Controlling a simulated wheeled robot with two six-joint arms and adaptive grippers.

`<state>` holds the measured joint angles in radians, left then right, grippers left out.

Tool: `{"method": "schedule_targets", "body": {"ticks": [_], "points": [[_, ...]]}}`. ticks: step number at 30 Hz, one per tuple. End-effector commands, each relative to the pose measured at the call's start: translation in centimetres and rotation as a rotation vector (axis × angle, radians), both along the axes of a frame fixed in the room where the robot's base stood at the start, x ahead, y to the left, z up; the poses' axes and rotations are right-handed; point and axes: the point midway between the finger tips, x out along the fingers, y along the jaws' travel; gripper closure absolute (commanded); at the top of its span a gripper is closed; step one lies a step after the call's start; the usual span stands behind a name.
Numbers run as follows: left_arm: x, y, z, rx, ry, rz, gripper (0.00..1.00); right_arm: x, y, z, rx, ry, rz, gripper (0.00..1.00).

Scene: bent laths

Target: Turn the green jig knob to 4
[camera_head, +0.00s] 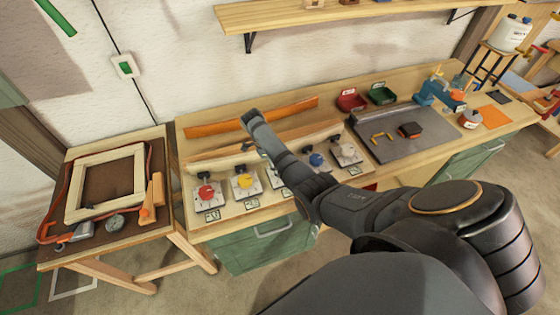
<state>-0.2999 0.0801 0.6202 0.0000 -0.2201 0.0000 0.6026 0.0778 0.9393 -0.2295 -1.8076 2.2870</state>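A row of jig knobs stands on small white plates along the front of the workbench. I see a red knob (207,192), a yellow knob (244,181), a blue knob (317,160) and a pale knob (347,150). Between the yellow and blue knobs, my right arm crosses the row and covers most of a plate (271,179). No green knob shows, and I cannot tell the colour of the covered one. No dial reading is legible. My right arm comes in from the lower right and reaches over the bench; its fingers do not show. My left gripper is out of view.
An orange-brown lath (290,108) lies at the back of the bench, with paler bent laths before it. Red (351,101) and green (382,95) bins and a grey mat (425,150) are to the right. A side table with a wooden frame (75,185) stands left.

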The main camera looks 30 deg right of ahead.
Motion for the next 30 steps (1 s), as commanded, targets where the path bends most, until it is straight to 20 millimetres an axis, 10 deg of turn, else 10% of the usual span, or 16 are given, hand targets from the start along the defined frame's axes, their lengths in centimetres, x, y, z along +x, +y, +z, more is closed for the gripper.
{"method": "schedule_targets", "body": {"ticks": [30], "points": [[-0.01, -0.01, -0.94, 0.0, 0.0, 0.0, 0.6, -0.06, -0.1, -0.16, 0.001, 0.004, -0.245, 0.84]]}}
